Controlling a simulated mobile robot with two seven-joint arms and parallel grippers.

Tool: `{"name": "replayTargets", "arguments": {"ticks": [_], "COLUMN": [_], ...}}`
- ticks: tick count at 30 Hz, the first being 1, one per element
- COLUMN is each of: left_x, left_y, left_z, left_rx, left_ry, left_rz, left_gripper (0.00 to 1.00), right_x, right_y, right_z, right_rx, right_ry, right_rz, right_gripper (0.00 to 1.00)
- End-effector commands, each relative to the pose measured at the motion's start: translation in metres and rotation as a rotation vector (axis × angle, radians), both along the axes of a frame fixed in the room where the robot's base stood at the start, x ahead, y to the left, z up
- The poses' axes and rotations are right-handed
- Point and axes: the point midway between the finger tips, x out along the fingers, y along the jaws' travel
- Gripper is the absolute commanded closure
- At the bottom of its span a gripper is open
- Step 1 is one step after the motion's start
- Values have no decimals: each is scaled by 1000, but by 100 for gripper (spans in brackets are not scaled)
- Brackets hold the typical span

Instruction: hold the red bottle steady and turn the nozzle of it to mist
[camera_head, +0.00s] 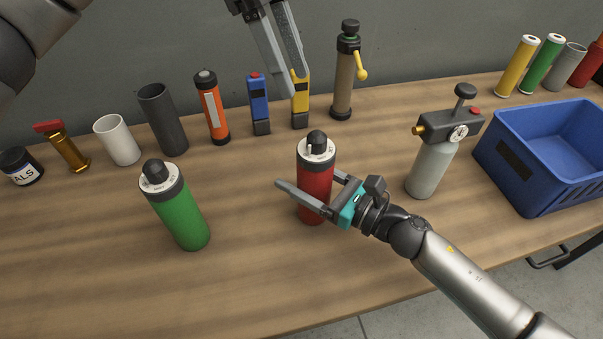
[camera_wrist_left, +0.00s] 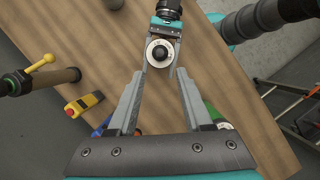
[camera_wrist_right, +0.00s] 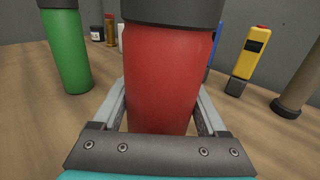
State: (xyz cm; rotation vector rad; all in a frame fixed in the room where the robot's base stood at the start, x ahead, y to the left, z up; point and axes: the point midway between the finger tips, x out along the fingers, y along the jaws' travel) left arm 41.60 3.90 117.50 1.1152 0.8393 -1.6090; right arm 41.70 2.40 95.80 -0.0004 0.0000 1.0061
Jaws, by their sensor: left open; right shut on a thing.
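The red bottle (camera_head: 316,180) stands upright on the wooden table in the head view, with a dark collar, a white marked dial and a black nozzle (camera_head: 317,139) on top. My right gripper (camera_head: 311,194) is shut around the bottle's body; the right wrist view shows the red body (camera_wrist_right: 160,80) between its fingers. My left gripper (camera_head: 290,85) is open and empty, above and behind the bottle. In the left wrist view the nozzle and dial (camera_wrist_left: 160,53) lie beyond the left fingertips, apart from them. The dial's marks are too small to read.
A green bottle (camera_head: 178,208) of the same kind stands to the left. A grey sprayer with gauge (camera_head: 433,160) and a blue crate (camera_head: 553,160) are to the right. An orange flashlight (camera_head: 212,108), tubes and other tools line the back. The front table is clear.

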Motion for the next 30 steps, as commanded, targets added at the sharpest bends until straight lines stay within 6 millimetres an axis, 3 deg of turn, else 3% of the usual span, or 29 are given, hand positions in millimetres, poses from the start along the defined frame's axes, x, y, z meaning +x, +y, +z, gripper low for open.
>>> {"name": "replayTargets", "arguments": {"ticks": [3, 8, 14, 30], "left_x": [0, 0, -3, -12], "left_y": [0, -2, -10, -36], "left_z": [0, 1, 5, 22], "left_rx": [0, 12, 87, 332], "left_ry": [0, 6, 42, 67], "left_rz": [0, 23, 180, 840], "left_gripper": [49, 31, 31, 31], "right_x": [0, 0, 0, 0], "right_y": [0, 0, 0, 0], "right_z": [0, 0, -1, -1], "right_rx": [-1, -1, -1, -1], "right_ry": [1, 1, 1, 1], "right_rz": [0, 0, 1, 0], "right_gripper": [99, 100, 100, 100]}}
